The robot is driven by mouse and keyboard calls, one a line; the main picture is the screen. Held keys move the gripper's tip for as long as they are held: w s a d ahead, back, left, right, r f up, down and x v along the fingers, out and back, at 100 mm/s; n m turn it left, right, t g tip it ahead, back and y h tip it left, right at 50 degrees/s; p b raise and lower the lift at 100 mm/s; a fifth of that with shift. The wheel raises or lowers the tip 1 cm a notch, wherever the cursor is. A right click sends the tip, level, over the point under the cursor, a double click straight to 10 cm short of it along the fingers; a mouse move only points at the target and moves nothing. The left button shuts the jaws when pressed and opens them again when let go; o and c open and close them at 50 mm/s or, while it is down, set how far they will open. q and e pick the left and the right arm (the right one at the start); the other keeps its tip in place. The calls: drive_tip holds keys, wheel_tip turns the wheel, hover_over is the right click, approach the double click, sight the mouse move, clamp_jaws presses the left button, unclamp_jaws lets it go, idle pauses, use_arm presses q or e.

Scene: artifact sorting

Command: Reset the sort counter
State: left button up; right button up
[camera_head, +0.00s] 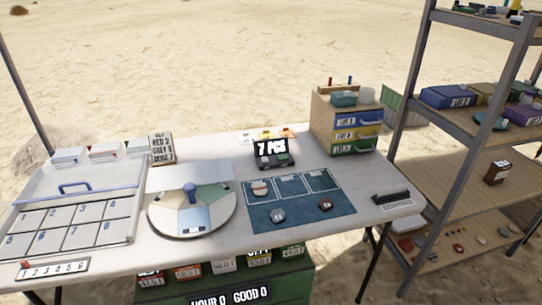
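A small black counter box (271,152) stands at the back middle of the white table. Its raised display reads "7 PCS", and it has a few light and dark keys on its sloped front. A dark panel (230,297) on the green cabinet below the table's front edge reads "HOUR 0 GOOD 0" and is partly cut off by the frame. I cannot tell from the picture alone which one is the sort counter. Neither of my grippers is in view.
A teal mat (300,212) with a few round pieces lies before the counter box. A round sectioned dial (191,217) and a numbered tray (128,192) are left. A drawer unit (319,127) stands back right; a dark bar-shaped tool (391,197) lies at right.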

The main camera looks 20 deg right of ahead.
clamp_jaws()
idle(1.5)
